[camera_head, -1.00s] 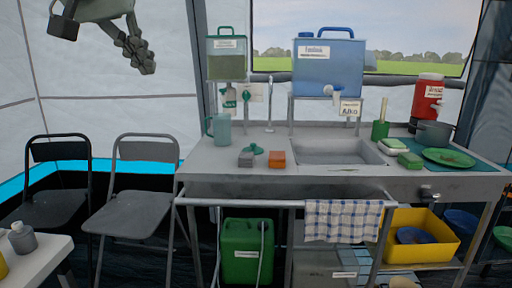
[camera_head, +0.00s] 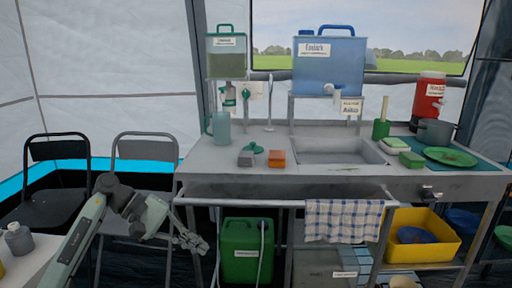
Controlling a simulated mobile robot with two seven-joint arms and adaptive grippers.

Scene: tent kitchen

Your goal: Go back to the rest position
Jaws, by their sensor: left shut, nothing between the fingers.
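My left arm (camera_head: 80,240) comes up from the bottom left edge. My right gripper is not in view.
The steel sink unit (camera_head: 240,186) bears a blue water tank (camera_head: 329,66), a green pitcher (camera_head: 220,127), sponges and a green plate (camera_head: 450,156). A checked towel (camera_head: 343,221) hangs on its rail. A white table (camera_head: 30,262) with a grey bottle (camera_head: 18,239) stands at bottom left.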

